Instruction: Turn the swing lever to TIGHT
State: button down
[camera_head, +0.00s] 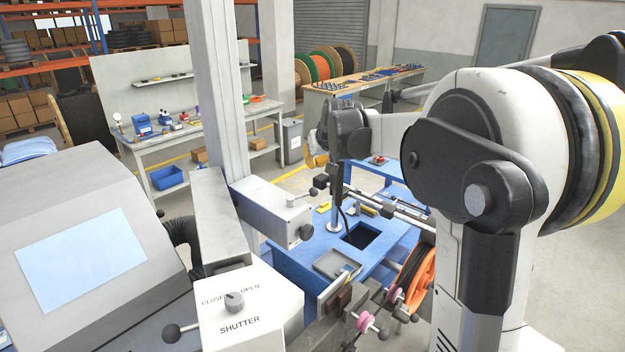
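No lever with a readable TIGHT mark shows, so I cannot tell which part is the swing lever. Black ball-ended levers show at the machine: a ball knob (385,334) beside the pink pulleys, another ball knob (172,333) at the shutter box, and one (313,192) on the grey box. My gripper's fingers cannot be made out clearly.
The shutter box (245,310) with its CLOSE/OPEN knob stands at the front. A grey console (80,245) fills the left. The blue bench (300,262) holds a grey tray (338,262) and rods. An orange reel (418,275) is right of the pulleys. Workbenches stand behind.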

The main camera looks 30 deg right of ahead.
aim_at(302, 196)
jog(key=x, duration=1)
jog(key=s, duration=0.2)
jog(key=s+f, duration=0.1)
jog(key=shift+s+a, duration=0.35)
jog(key=shift+s, duration=0.05)
jog(key=shift+s+r, duration=0.1)
jog(key=shift+r, duration=0.05)
jog(key=shift+s+m+h, duration=0.45)
jog(key=shift+m+h, duration=0.05)
jog(key=shift+m, duration=0.2)
jog(key=shift+s+d+m+g+h+b, duration=0.1)
jog(key=shift+s+m+g+h+b, duration=0.35)
jog(key=shift+s+m+h, duration=0.45)
jog(key=s+a+m+g+h+b, duration=0.2)
jog(key=s+a+m+g+h, duration=0.2)
jog(key=s+m, duration=0.3)
jog(key=shift+m+g, duration=0.75)
jog(key=shift+m, duration=0.75)
